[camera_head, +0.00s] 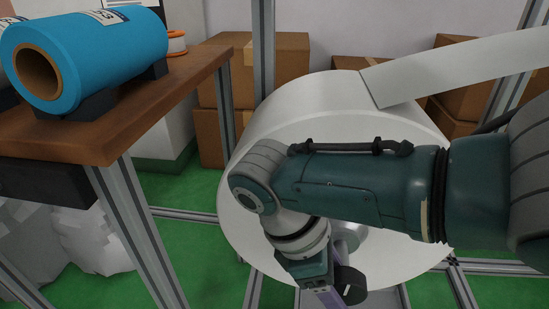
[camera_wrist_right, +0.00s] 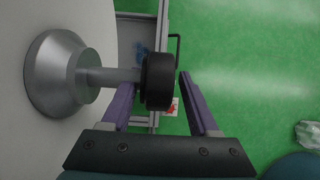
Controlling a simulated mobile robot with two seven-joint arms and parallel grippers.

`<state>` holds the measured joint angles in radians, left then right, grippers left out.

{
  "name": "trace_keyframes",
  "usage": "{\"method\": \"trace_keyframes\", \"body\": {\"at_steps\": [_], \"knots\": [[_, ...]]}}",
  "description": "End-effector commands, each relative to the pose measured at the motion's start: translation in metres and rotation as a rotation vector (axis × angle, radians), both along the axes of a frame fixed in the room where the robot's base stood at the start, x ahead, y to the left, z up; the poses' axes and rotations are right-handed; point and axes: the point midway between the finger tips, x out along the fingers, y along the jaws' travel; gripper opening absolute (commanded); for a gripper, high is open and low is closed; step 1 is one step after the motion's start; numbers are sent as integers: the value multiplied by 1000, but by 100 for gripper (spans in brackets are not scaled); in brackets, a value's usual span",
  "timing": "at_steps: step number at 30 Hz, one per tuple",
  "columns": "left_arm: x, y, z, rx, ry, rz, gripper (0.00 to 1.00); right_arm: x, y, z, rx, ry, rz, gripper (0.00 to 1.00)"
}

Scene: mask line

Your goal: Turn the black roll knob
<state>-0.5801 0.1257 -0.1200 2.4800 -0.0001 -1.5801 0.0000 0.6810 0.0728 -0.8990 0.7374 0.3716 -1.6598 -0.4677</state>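The black roll knob (camera_wrist_right: 159,72) is a short black cylinder on a grey metal shaft (camera_wrist_right: 110,77), which comes out of a conical metal hub (camera_wrist_right: 57,74). In the head view the knob (camera_head: 351,286) shows low on the face of the big white roll (camera_head: 290,150), partly behind my right gripper (camera_head: 326,295). In the right wrist view my right gripper (camera_wrist_right: 157,84) is open, with its purple fingers on either side of the knob. A gap shows between the knob and the right finger; whether the left finger touches it I cannot tell. My left gripper is in neither view.
A wooden table (camera_head: 170,95) with a blue roll (camera_head: 95,55) stands at the left. Metal frame posts (camera_head: 263,50) surround the white roll. Cardboard boxes (camera_head: 285,60) stand behind. The green floor (camera_wrist_right: 250,60) is open to the right in the right wrist view.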

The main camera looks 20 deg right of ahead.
Motion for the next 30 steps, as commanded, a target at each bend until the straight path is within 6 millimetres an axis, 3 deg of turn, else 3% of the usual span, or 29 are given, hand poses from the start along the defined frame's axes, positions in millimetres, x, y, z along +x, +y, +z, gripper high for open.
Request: {"method": "trace_keyframes", "body": {"at_steps": [8,21,30], "knots": [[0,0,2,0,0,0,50,2,1,3,1,-3,0,62],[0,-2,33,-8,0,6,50,21,31,73,2,-5,1,62],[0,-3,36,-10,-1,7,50,26,40,89,0,-2,0,62]]}}
